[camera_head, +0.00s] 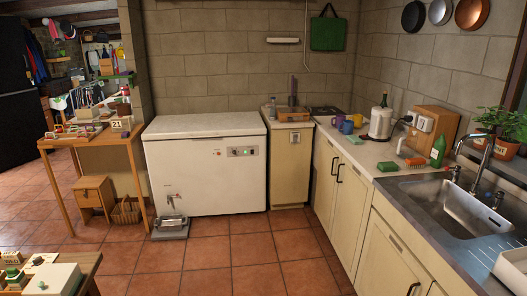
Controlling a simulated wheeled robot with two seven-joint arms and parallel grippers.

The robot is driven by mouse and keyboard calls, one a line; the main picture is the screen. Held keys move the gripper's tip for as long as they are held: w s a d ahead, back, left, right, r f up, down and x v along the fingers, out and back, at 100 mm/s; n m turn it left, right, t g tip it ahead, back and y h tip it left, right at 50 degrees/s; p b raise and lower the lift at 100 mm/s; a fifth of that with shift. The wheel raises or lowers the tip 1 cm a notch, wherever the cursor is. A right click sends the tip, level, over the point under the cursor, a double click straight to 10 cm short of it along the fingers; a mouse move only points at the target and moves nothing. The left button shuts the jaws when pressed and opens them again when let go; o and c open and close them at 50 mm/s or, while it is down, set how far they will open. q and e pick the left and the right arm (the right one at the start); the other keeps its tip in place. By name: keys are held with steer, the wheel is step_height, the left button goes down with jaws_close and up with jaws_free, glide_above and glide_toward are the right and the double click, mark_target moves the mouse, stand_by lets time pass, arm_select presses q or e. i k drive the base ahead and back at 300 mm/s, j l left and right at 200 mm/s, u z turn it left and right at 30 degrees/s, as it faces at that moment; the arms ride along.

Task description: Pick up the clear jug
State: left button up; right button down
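I cannot make out a clear jug anywhere in this view. The nearest jug-like shape is a white, rounded, kettle-like vessel (380,124) on the right-hand counter. It is opaque and stands upright, with a dark bottle (384,101) behind it. Blue and yellow mugs stand to its left, including a blue mug (347,127). Neither of my grippers is in view, so their state does not show.
A white chest freezer (206,165) stands against the back wall. The counter (350,150) runs along the right to a steel sink (462,213). A cluttered wooden table (98,144) stands left; another table corner (88,263) is lower left. The tiled floor (215,262) between is mostly clear.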

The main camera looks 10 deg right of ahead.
mark_target(407, 142)
steer(key=i+j+z, duration=0.1)
steer(key=i+z, duration=0.3)
steer(key=i+j+z, duration=0.35)
steer(key=i, duration=0.15)
steer(key=i+j+z, duration=0.25)
steer(key=i+z, duration=0.15)
steer(key=i+j+z, duration=0.2)
steer(key=z, duration=0.2)
steer(key=i+j+z, duration=0.15)
steer(key=j+z, duration=0.25)
steer(key=i+j+z, duration=0.15)
steer(key=j+z, duration=1.05)
steer(key=j, duration=0.35)
steer(key=k+j+z, duration=0.1)
steer(key=j+z, duration=0.25)
steer(key=j, duration=0.4)
